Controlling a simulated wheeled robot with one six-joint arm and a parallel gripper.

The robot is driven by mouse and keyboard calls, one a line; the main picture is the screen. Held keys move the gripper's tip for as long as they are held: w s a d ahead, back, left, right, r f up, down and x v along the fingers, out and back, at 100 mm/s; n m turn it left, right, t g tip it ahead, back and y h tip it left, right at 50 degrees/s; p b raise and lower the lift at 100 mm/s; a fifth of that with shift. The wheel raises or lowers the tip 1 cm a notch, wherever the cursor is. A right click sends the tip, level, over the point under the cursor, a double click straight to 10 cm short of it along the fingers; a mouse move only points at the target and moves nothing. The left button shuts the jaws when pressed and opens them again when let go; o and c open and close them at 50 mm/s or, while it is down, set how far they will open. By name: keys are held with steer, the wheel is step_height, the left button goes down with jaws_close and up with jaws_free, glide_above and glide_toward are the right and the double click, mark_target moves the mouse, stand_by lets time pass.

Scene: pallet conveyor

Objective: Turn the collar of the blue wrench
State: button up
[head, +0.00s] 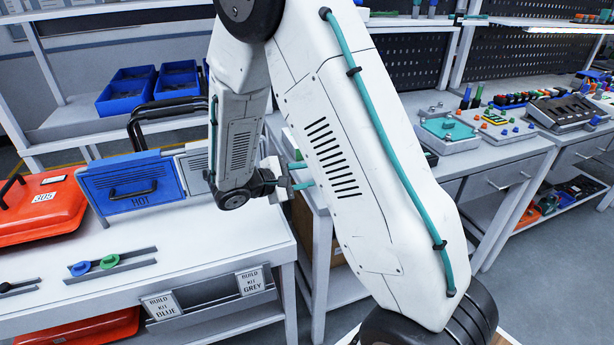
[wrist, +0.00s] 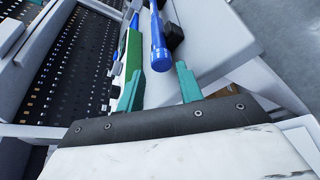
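The blue wrench (wrist: 160,52) shows in the wrist view as a blue rod with a rounded near end, beside a pale bench surface. Its collar cannot be made out clearly. My gripper (wrist: 159,72) is open, with a teal finger on each side of the picture line of the blue end. I cannot tell whether the blue end is between the fingers or beyond them. In the head view my gripper (head: 304,175) points right over the gap by the rear bench, and my arm hides the wrench.
A green and white tool (wrist: 131,52) lies just left of the wrench, close to the left finger. A black block (wrist: 174,36) is right of it. A blue HOT case (head: 132,184) and a red case (head: 40,208) stand on the white front bench (head: 200,245).

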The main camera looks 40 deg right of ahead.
steer(key=shift+x, duration=1.9)
